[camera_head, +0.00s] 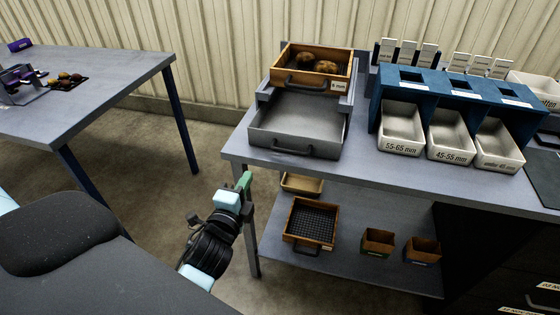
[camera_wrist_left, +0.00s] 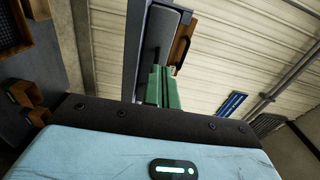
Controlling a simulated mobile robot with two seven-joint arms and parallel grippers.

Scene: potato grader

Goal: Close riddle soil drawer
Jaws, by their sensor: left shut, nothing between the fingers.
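The grey metal soil drawer (camera_head: 298,124) is pulled out at the front of the riddle stand on the bench, with a dark handle (camera_head: 305,151) on its front. Above it sits the wooden riddle (camera_head: 335,78) with a few potatoes (camera_head: 326,66) in it. My left gripper (camera_head: 245,180) is shut and empty, left of and below the drawer, just off the bench's left edge. In the left wrist view its green fingers (camera_wrist_left: 163,88) are together, with the stand's grey side (camera_wrist_left: 138,50) beyond them. My right gripper is not in view.
A blue grader stand (camera_head: 455,90) with several labelled grey trays (camera_head: 400,140) is to the right on the bench (camera_head: 360,168). The lower shelf (camera_head: 345,260) holds a wooden riddle and small boxes. Another table (camera_head: 110,105) stands left, with open floor between.

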